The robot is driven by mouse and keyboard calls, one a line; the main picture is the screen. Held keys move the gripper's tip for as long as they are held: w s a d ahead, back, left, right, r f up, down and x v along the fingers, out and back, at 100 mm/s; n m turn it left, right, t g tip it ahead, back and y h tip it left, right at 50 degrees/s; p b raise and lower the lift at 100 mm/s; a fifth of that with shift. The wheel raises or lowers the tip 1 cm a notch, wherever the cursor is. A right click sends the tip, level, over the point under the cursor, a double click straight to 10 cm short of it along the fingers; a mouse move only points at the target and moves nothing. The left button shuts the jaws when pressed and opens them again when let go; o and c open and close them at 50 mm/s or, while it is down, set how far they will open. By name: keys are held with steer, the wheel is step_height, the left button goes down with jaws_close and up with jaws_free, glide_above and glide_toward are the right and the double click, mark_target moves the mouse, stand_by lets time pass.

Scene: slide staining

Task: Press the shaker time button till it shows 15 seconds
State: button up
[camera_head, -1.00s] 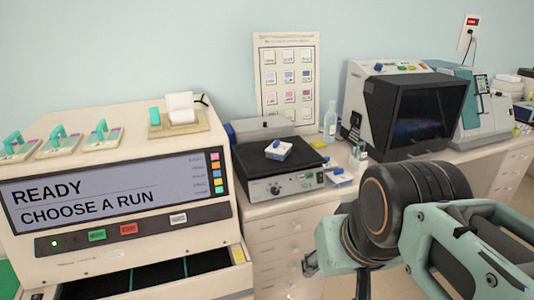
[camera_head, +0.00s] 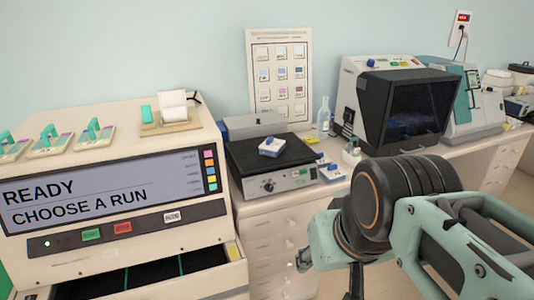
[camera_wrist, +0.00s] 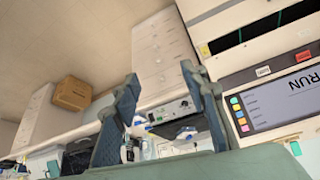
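The shaker (camera_head: 250,185) stands on the counter in the middle of the head view. It has a black platform (camera_head: 240,153) carrying a small white and blue item (camera_head: 271,147). Its front panel has a dark knob (camera_head: 268,186) and a small lit display (camera_head: 303,173), whose digits are too small to read. My gripper (camera_wrist: 158,80) is open and empty in the wrist view. The shaker's front panel (camera_wrist: 168,112) shows upside down between and beyond the fingers, apart from them. In the head view my arm is at lower right, and the fingertips are not clearly visible.
The large stainer (camera_head: 130,235) with its screen (camera_head: 110,190) stands close on the left. Small blue-topped items (camera_head: 333,174) and bottles (camera_head: 324,115) sit right of the shaker. A dark-screened machine (camera_head: 405,105) stands farther right. Drawers (camera_head: 275,235) lie below the shaker.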

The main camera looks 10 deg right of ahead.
jaws_close()
stand_by(1.4)
